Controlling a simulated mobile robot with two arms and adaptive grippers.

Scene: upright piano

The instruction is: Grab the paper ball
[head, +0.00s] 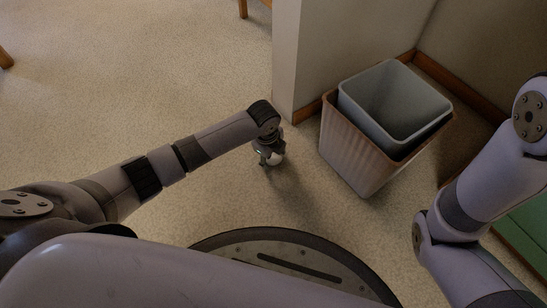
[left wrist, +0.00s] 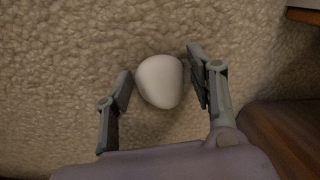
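The paper ball (left wrist: 160,80) is white and rounded and shows over the carpet in the left wrist view. It lies between the two fingers of my left gripper (left wrist: 158,82). The right-hand finger is close to the ball, and a gap shows between the left-hand finger and the ball. In the head view my left gripper (head: 268,158) points down near the carpet, left of the bin, with a bit of the white ball (head: 276,159) showing at it. My right gripper is outside the views; only part of my right arm shows.
A bin (head: 358,152) with a grey liner bucket (head: 378,122) inside stands right of my left gripper, against the wall. A wall corner (head: 287,75) rises just behind the gripper. A green object (head: 528,232) is at the right edge. Open carpet (head: 130,75) lies to the left.

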